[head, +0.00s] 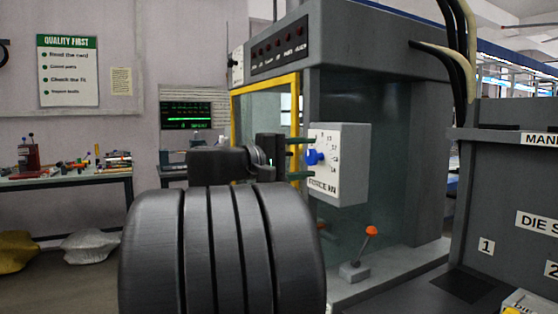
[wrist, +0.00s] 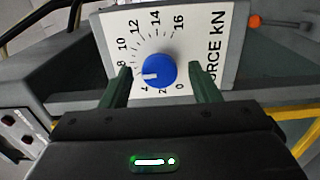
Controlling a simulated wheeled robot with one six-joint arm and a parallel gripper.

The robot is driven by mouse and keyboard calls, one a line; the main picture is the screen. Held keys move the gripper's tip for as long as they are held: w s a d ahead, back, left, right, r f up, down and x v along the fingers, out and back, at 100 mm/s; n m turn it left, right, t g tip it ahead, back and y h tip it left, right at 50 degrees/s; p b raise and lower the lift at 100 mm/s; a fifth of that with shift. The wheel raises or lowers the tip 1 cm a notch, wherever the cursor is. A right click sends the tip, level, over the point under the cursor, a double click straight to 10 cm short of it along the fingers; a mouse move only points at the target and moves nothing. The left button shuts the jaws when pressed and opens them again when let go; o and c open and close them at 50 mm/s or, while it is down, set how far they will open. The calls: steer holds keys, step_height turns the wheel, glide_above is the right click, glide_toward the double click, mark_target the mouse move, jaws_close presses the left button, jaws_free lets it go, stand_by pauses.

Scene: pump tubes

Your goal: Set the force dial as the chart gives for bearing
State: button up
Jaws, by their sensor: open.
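The force dial is a blue knob (wrist: 155,70) on a white panel marked FORCE kN (wrist: 215,45), with numbers from 0 to 16. Its white mark points left and slightly down in the wrist view, just past the 4; the 6 is hidden by a finger. The knob also shows in the head view (head: 315,157) on the white box (head: 345,170). My gripper (head: 313,158) is open, its green fingers on either side of the knob; it also shows in the wrist view (wrist: 161,71). I cannot tell whether they touch it. No legible chart for bearing shows.
The grey press (head: 385,120) with a yellow-framed guard (head: 265,87) stands around the dial box. An orange-knobbed lever (head: 370,232) is below the dial. A grey die stand (head: 500,200) is at right. A QUALITY FIRST poster (head: 68,72) hangs at left.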

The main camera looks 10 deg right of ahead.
steer(key=p+v, duration=0.1)
steer(key=v, duration=1.2)
steer(key=b+x, duration=0.1)
steer(key=x, duration=1.2)
steer(key=shift+w+d, duration=0.1)
steer(key=shift+d, duration=0.25)
